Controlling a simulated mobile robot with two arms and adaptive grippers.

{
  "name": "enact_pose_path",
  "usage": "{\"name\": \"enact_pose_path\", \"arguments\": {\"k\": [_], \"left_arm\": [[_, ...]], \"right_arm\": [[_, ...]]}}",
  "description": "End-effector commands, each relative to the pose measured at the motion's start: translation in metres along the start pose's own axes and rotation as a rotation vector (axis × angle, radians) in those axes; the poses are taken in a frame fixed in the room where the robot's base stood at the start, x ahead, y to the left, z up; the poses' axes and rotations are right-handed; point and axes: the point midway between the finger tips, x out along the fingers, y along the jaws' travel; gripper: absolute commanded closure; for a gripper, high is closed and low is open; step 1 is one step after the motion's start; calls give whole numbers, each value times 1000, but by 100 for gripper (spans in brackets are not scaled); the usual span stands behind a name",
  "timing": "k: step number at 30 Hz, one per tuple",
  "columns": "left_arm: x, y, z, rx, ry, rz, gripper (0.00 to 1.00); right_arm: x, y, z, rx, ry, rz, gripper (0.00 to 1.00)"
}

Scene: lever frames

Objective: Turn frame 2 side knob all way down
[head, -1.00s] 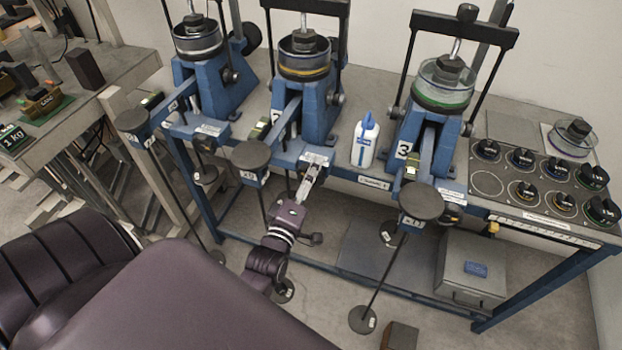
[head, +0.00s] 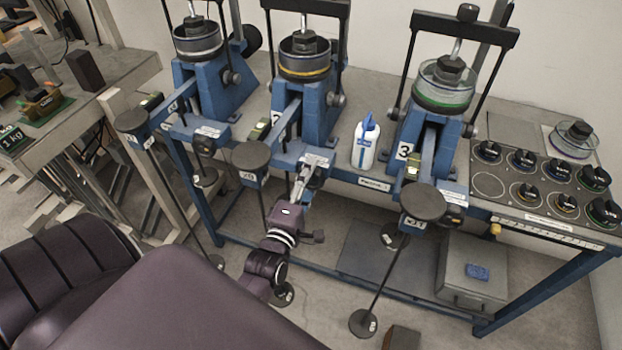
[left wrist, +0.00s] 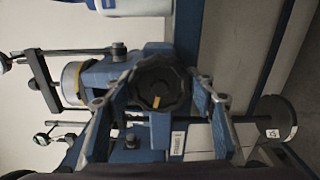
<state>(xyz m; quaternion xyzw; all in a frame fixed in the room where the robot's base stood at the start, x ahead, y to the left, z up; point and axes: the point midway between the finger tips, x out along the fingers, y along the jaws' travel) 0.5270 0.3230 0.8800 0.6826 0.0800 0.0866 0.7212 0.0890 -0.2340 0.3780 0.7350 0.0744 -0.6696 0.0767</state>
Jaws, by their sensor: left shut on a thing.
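Frame 2 (head: 318,115) is the middle blue lever frame, with a yellow-ringed round cup on top. My left gripper (head: 309,172) reaches up to its front right side. In the left wrist view, the black ribbed side knob (left wrist: 160,85) has a yellow pointer mark. My left gripper (left wrist: 163,92) has one finger on each side of the knob and is shut on it. The mark points toward the bottom of the wrist picture. In the head view the knob is hidden behind the gripper. My right gripper is not in view.
Frame 3 (head: 424,145) stands to the right and another blue frame (head: 212,95) to the left. A white bottle (head: 364,145) stands between frames 2 and 3. A round weight pad (head: 250,155) hangs left of my gripper. A knob panel (head: 540,180) lies at the right.

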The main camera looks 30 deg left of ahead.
Motion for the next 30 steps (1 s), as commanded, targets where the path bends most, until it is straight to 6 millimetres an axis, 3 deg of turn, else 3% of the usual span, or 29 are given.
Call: {"name": "enact_pose_path", "arguments": {"k": [4,14,30], "left_arm": [[0,1,0,-7,0,-1,35],[-3,2,0,-4,0,-2,35],[-58,2,0,-3,0,-1,35]], "right_arm": [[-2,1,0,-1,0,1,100],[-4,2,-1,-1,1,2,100],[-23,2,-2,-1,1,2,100]]}}
